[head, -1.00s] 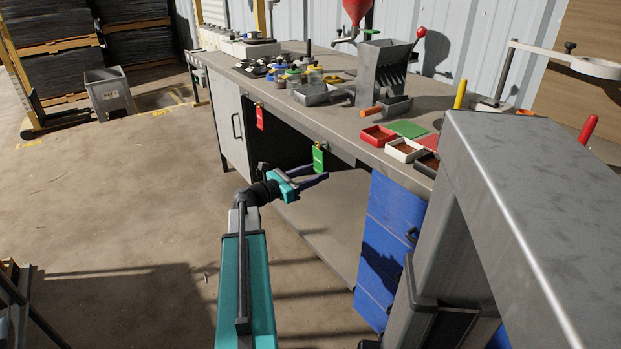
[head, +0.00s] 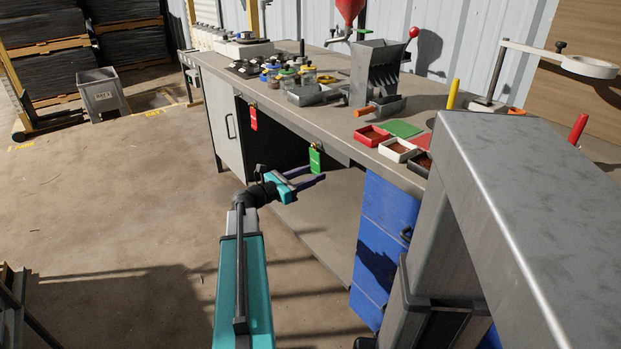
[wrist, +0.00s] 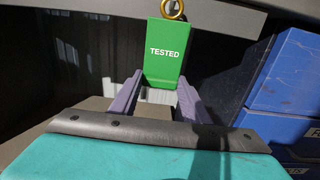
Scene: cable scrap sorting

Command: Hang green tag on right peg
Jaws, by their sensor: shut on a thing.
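The green tag (head: 315,159), lettered TESTED, is upright at the bench's front edge, just below a small brass-coloured fitting. In the wrist view the green tag (wrist: 163,55) faces me, with a brass ring (wrist: 173,8) at its top. The ring is cut off by the picture's upper edge, and I cannot tell whether it is around a peg. My gripper (head: 318,178) is shut on the tag's lower end. In the wrist view the purple fingers of my gripper (wrist: 161,80) stand at both sides of that end.
A red tag (head: 253,117) hangs farther left along the bench front (head: 350,152). Blue drawers (head: 385,235) stand close to the right of my gripper, also in the wrist view (wrist: 285,75). The space under the bench is dark. Open floor lies to the left.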

